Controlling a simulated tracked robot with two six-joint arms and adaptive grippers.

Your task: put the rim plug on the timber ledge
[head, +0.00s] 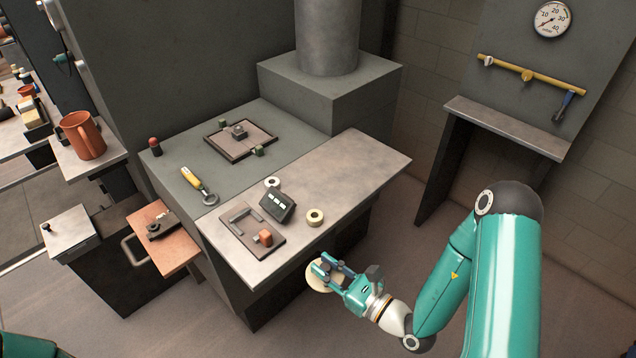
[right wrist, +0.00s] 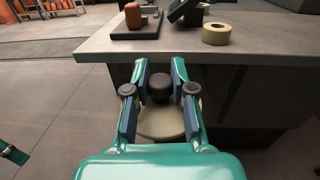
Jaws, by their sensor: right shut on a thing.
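The rim plug (right wrist: 160,124) is a cream disc with a dark round knob on top. It also shows in the head view (head: 316,279), partly covered by the fingers. My right gripper (right wrist: 160,92) is shut on it, with the fingers on either side of the knob. It holds the plug in the air just off the counter's front edge. The timber ledge (head: 181,262) is a reddish-brown board at the left end of the counter, with a dark tool (head: 160,229) lying on it. Only a teal part of my left arm shows at the lower left corner of the head view.
A terracotta mug (head: 83,136) stands on a shelf at left. Open floor lies in front.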

